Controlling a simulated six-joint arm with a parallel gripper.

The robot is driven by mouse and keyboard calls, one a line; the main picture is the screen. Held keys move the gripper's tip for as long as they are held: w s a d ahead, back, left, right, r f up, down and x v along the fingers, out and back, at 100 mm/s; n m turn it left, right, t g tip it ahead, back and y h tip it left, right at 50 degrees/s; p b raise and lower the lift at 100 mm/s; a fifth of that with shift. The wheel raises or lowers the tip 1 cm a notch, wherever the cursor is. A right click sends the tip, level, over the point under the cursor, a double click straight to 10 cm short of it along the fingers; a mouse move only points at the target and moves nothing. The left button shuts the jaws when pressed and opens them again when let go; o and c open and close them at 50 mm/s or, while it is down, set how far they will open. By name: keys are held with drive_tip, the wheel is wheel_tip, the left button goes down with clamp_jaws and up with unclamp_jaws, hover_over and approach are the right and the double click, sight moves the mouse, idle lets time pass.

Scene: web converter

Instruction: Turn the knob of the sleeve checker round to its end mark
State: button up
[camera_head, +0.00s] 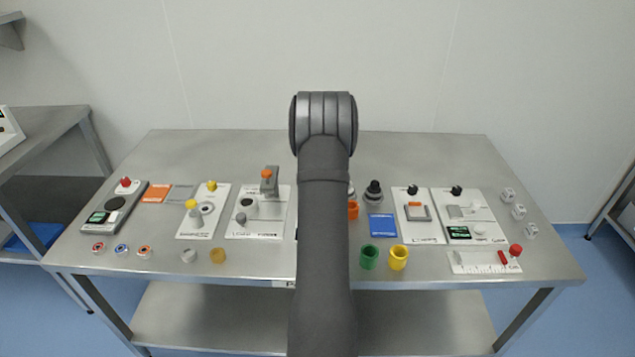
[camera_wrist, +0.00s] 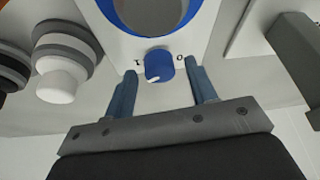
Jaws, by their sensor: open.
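In the wrist view, the sleeve checker shows as a white plate (camera_wrist: 118,50) with a large blue ring (camera_wrist: 203,14) cut off by the top edge. Its small blue knob (camera_wrist: 160,63) sits below the ring, between a "1" mark on the left and a "0" mark on the right. A small pale mark shows near the knob's lower edge. My gripper (camera_wrist: 160,75) is open, with one finger on each side of the knob. Gaps show between the fingers and the knob; contact is not visible. In the head view, my arm hides the gripper and the knob.
In the wrist view, stepped round pieces with white and grey tops (camera_wrist: 62,60) stand at left. A dark grey block (camera_wrist: 298,45) rises at right. In the head view, a blue pad (camera_head: 383,226), green cup (camera_head: 370,258) and yellow cup (camera_head: 398,258) lie right of my arm.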

drive_tip(key=v, duration=1.7)
drive_tip(key=shift+r, duration=0.25)
drive_tip(key=x, duration=1.7)
drive_tip(key=shift+f, duration=0.25)
drive_tip(key=shift+w+d+n+g+y, duration=0.1)
drive_tip(key=shift+n+g+y, duration=0.3)
drive_tip(key=shift+n, duration=1.1)
drive_tip(key=shift+d+n+g+y, duration=0.1)
drive_tip(key=shift+n+y, duration=0.6)
drive_tip(key=shift+n, duration=0.8)
drive_tip(key=shift+n+g, duration=0.3)
drive_tip(key=shift+n, duration=0.4)
drive_tip(key=shift+r+n, duration=0.15)
drive_tip(key=shift+n, duration=0.15)
drive_tip(key=v, duration=0.7)
drive_tip(key=shift+d+r, duration=0.25)
